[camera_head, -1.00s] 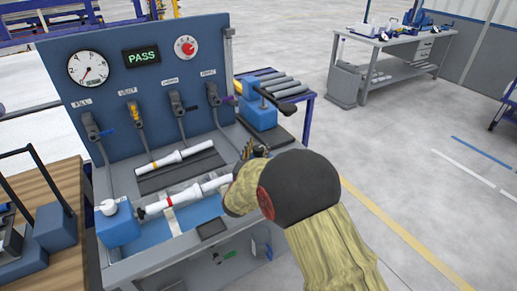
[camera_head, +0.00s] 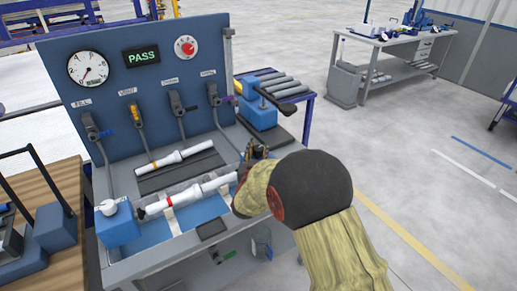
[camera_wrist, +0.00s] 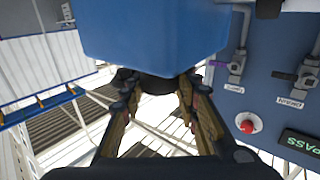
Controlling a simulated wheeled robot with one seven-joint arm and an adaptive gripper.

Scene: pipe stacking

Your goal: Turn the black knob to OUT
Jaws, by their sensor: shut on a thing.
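My gripper (camera_wrist: 155,100) has its fingers on both sides of a black knob (camera_wrist: 152,87) under a blue block (camera_wrist: 155,30) in the wrist view. The fingers are shut on the knob; its markings, including OUT, cannot be read. In the head view my gripper (camera_head: 258,152) is at the right end of the bench fixture, and my wrist and arm hide the knob there. A white pipe (camera_head: 190,193) with a red band lies in the fixture, its right end close to my wrist.
A second white pipe (camera_head: 175,158) lies on a dark rack behind. A blue unit with a black lever (camera_head: 258,110) stands behind my gripper.

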